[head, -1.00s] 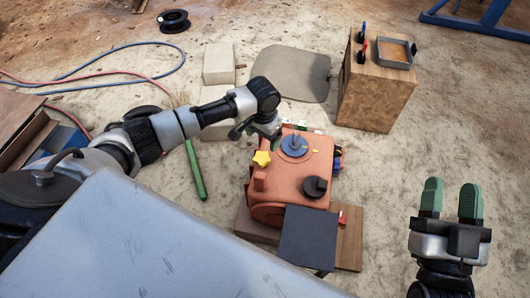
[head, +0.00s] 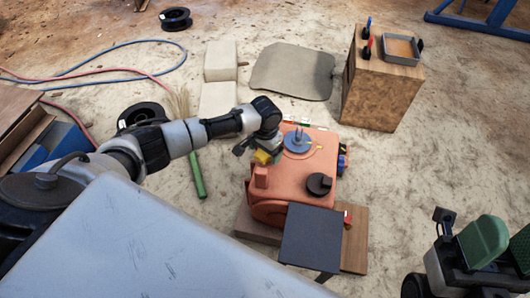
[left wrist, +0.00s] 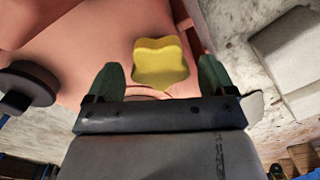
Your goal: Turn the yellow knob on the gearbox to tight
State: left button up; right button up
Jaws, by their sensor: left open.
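The orange gearbox (head: 293,184) sits on a wooden base in the middle of the head view. Its yellow knob (head: 263,158) is partly covered by my left gripper (head: 257,150), which is right at it. In the left wrist view the yellow star-shaped knob (left wrist: 160,62) lies between the two green fingers of my open left gripper (left wrist: 158,78), with a gap on each side. Any tightness marking by the knob is unreadable. My right gripper (head: 503,245) is at the lower right of the head view, its fingers apart and empty, away from the gearbox.
A black knob (head: 319,184) and a blue-grey disc (head: 298,142) stand on the gearbox top. A dark panel (head: 311,237) is in front. A wooden box (head: 378,90) with a tray stands behind right. A green rod (head: 196,174) lies left. Sandy ground at right is free.

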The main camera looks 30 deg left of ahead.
pick_arm(q)
jog(key=shift+f, duration=0.15)
jog(key=c, duration=0.9)
